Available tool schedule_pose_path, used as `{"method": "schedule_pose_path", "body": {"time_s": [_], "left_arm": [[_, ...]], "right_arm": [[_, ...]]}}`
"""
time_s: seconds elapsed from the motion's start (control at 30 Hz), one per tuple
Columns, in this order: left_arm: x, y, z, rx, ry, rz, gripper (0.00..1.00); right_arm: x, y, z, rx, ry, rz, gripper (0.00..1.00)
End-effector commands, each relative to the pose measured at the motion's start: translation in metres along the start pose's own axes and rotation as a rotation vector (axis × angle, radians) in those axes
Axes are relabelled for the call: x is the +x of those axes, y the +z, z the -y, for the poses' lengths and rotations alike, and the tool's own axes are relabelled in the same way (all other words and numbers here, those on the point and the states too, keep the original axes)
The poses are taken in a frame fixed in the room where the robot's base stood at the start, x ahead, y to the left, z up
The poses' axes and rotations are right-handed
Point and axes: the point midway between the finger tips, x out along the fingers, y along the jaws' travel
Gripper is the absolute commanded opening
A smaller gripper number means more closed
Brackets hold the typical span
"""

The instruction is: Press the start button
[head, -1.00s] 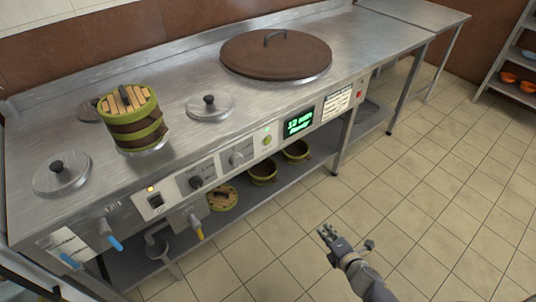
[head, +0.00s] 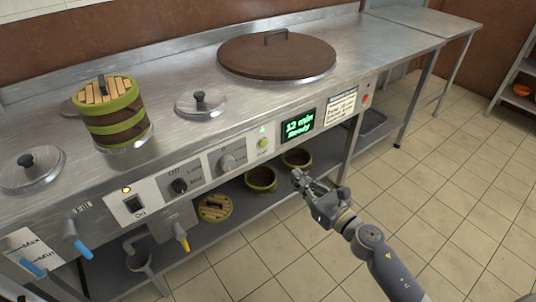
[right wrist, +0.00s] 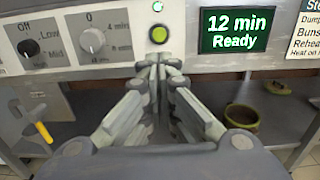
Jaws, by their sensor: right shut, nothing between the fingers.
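The start button is a small round green button (head: 263,143) on the stove's front panel, left of the display, with a small green light above it. It also shows in the right wrist view (right wrist: 158,35), just above and beyond the fingertips. My right gripper (head: 297,175) is shut and empty, in front of the panel and lower right of the button in the head view. In the right wrist view its fingertips (right wrist: 158,62) sit just below the button; whether they touch the panel I cannot tell. The display (head: 298,125) reads "12 min Ready". My left gripper is not in view.
Left of the button are a timer knob (head: 228,161), a heat knob (head: 179,186) and a switch (head: 134,205). Blue and yellow tap handles stick out at the lower left. Green pots (head: 260,180) stand on the shelf below. The floor at right is clear.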

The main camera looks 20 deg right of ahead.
Motion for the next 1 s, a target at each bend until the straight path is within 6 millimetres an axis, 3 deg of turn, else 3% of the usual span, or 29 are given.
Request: {"method": "schedule_pose_path", "body": {"time_s": [0.37, 1.0], "left_arm": [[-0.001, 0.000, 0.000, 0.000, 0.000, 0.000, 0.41], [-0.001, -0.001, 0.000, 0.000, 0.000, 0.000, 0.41]], "right_arm": [[0.009, 0.001, 0.000, 0.004, 0.000, 0.000, 0.00], [0.113, 0.000, 0.001, 0.006, -0.001, 0.001, 0.00]]}}
